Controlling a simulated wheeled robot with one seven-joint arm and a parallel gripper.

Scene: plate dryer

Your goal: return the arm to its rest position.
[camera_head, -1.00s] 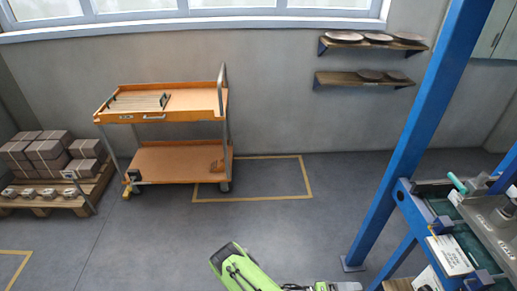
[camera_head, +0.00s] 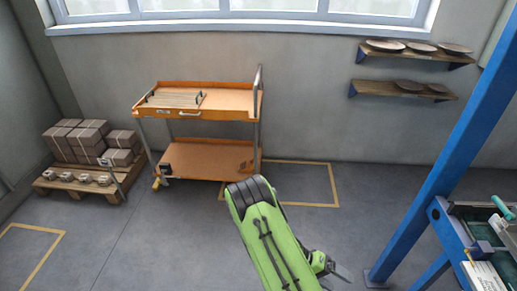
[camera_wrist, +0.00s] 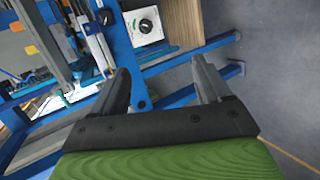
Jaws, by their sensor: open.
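My green arm (camera_head: 268,240) rises from the bottom middle of the head view, over the floor in front of the orange cart. My gripper (camera_wrist: 165,80) shows in the wrist view with its two grey fingers spread apart and nothing between them. Beyond the fingers are the blue frame of a workbench and a white panel with a dial (camera_wrist: 145,25). The gripper appears apart from these.
An orange cart (camera_head: 200,87) stands by the back wall. A pallet (camera_head: 75,190) with boxes is at left. A blue post (camera_head: 440,150) and the workbench are at right. Wall shelves (camera_head: 415,52) hold several plates. The floor (camera_head: 150,245) at left front is clear.

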